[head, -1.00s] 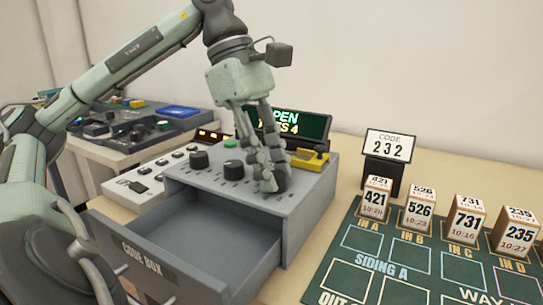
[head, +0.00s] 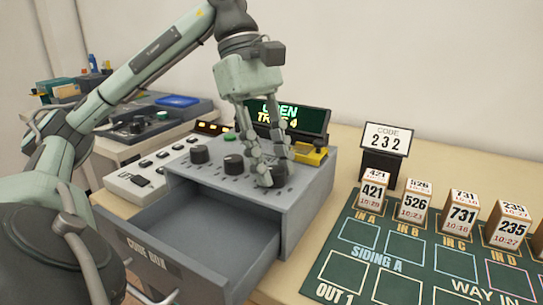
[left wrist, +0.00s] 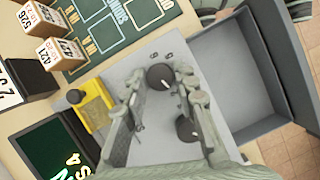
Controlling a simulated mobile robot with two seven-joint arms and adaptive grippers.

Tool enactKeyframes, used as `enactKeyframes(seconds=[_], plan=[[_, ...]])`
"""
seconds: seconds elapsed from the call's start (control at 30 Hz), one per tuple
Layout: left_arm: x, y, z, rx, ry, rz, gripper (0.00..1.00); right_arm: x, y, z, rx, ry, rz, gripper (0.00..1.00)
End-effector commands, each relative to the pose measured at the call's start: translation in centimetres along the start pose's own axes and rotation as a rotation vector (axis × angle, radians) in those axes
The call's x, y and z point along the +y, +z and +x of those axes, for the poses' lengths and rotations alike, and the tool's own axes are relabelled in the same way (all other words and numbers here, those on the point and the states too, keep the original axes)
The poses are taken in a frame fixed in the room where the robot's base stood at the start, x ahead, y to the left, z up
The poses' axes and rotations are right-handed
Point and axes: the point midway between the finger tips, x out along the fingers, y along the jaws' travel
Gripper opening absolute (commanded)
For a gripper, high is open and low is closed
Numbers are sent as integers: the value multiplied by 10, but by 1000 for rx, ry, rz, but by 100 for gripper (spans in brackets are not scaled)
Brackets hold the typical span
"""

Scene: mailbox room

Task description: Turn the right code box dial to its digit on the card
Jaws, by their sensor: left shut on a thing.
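The grey code box (head: 310,190) stands on the table with three dark dials on its top. The left dial (head: 200,154) and middle dial (head: 233,164) are uncovered. My left gripper (head: 270,178) points down and is shut on the right dial, which its fingers mostly hide in the head view. In the left wrist view the right dial (left wrist: 160,76) sits between the fingers (left wrist: 165,82), with a white pointer mark; its digit is not readable. The middle dial (left wrist: 187,129) is partly behind one finger. The code card (head: 388,139) reads 2 3 2. My right gripper is out of view.
The code box drawer (head: 215,220) is open toward me. Several numbered blocks (head: 414,204) stand along the green mat (head: 350,270) at right. A white button panel (head: 135,182) lies left.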

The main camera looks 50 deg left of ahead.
Motion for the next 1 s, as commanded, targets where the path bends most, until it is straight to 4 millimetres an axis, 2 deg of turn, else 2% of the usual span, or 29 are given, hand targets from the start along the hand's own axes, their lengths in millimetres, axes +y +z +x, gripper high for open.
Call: enactKeyframes(seconds=[0.3, 0.77, 0.8, 0.93, 1.0], plan=[[1, 1, -1, -2, -33, 87, 0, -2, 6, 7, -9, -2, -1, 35], [1, 1, 0, -2, -39, 99, 0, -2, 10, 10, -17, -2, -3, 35], [1, 1, 0, -2, -39, 99, 32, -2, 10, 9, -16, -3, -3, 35], [0, 1, 0, -2, -39, 98, 48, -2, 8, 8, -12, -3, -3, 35], [0, 0, 0, -1, -39, 98, 49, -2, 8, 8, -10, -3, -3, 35]])
